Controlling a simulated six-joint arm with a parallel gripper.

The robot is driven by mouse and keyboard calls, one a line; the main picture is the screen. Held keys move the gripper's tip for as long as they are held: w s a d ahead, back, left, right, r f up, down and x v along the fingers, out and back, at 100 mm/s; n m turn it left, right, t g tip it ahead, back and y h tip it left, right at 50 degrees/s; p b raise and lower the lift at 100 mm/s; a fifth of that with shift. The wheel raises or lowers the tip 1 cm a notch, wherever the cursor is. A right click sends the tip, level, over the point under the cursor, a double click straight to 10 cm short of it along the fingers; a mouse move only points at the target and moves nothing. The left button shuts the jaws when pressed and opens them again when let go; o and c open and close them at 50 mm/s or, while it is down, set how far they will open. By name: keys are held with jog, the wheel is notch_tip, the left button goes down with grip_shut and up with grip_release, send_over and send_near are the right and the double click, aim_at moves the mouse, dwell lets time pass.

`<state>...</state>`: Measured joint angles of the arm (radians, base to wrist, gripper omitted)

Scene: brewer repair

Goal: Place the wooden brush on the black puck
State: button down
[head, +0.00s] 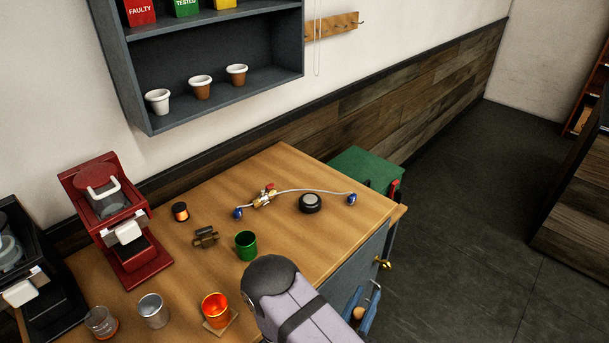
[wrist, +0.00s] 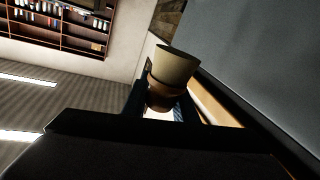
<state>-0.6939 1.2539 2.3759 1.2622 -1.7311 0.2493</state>
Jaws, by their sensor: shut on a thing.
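The black puck (head: 310,203), round with a paler top, lies on the right part of the wooden worktop. In the wrist view my gripper (wrist: 168,100) is shut on the wooden brush (wrist: 175,65), a round piece with a cream end and a brown band. In the head view a small tan part of the brush (head: 358,314) shows between blue fingers, beside the cabinet front and to the lower right of the puck. The brush is apart from the puck. My arm hides part of the gripper from the head camera.
A hose with a brass valve (head: 264,196) lies just left of and behind the puck. A green cup (head: 246,245), an orange cup (head: 215,308) and a metal cup (head: 153,310) stand nearer the front. A red brewer (head: 137,255) is at left. A green box (head: 365,168) stands behind the worktop.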

jog(key=w+d+r+m+g+h+p, duration=0.2)
jog(key=w+d+r+m+h+p, duration=0.1)
jog(key=d+r, duration=0.4)
jog(key=w+a+r+n+t+y+p, duration=0.1)
jog(key=w+a+r+p, duration=0.1)
jog(key=w+r, duration=1.2)
jog(key=w+a+r+n+t+y, duration=0.25)
jog(key=w+a+y, duration=0.25)
jog(key=w+a, duration=0.25)
jog(key=w+a+r+n+t+y, duration=0.1)
jog(key=w+a+r+n+y, duration=0.3)
jog(key=w+a, duration=0.3)
notch_tip(320, 180, down, 14)
jog(key=w+a+n+y+p, duration=0.1)
jog(key=w+a+y+p, duration=0.1)
jog(key=p, duration=0.2)
jog(key=shift+a, duration=0.4)
jog(key=shift+f+b, duration=0.55)
jog(key=shift+b, duration=0.15)
